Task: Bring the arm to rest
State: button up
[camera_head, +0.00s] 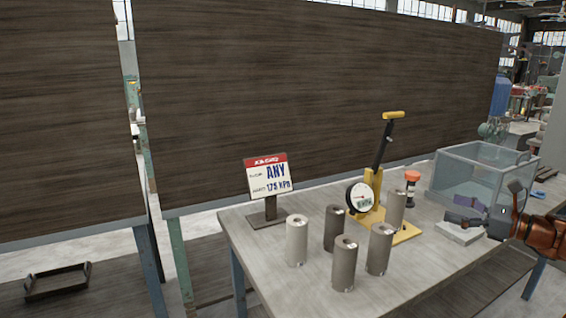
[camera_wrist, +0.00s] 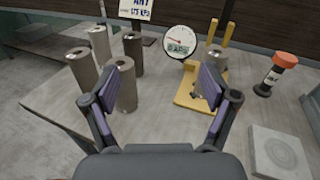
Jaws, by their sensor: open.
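My gripper (camera_head: 482,208) is at the right end of the table in the head view, above a pale square block. Its two purple-padded fingers are spread apart with nothing between them, and it also shows in the wrist view (camera_wrist: 165,82). My arm reaches in from the right edge. Beyond the fingers in the wrist view are several grey-brown cylinders (camera_wrist: 132,54) and a yellow press (camera_wrist: 191,90) with a round dial. One cylinder (camera_wrist: 217,60) stands at the yellow press, partly hidden by the right finger.
A glass-sided box (camera_head: 470,178) stands behind my gripper. The pale square block (camera_head: 458,232) lies beneath it. A sign (camera_head: 268,178) reads ANY, 175 kPa. The table's (camera_head: 375,298) front strip is bare.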

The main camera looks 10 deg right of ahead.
jog(key=s+a+f+n+g+y+b, duration=0.1)
jog(key=a+n+g, duration=0.35)
jog(key=a, duration=0.85)
jog(key=s+a+f+n+g+y+b, duration=0.1)
jog(key=a+n+g+b, duration=0.3)
jog(key=a, duration=0.8)
jog(key=s+a+f+n+g+h, duration=0.2)
jog(key=s+a+f+n, duration=0.25)
jog(key=a, duration=0.25)
jog(key=s+a+f+n+g+h, duration=0.1)
jog(key=s+a+f+n+g, duration=0.1)
jog(key=s+a+f+n, duration=0.25)
jog(key=s+a+f+n+g+h+b, duration=0.1)
jog(key=s+a+f+n+h, duration=0.2)
jog(key=s, duration=0.4)
jog(key=s+a+f+n+g+h+b, duration=0.1)
jog(key=s+f+n+g+h, duration=0.1)
jog(key=s+f, duration=0.35)
jog(key=s+d+f+n+h+b, duration=0.1)
jog(key=s+d+f+n+h, duration=0.1)
jog(key=s+d+f+h, duration=0.3)
jog(key=s+d+f+n+h+b, duration=0.1)
jog(key=s+d+f+n, duration=0.15)
jog(key=s, duration=0.55)
notch_tip(320, 180, up, 21)
jog(key=p, duration=1.9)
jog(key=shift+d+f+y, duration=0.15)
jog(key=shift+d+y, duration=0.1)
jog(key=shift+y, duration=0.05)
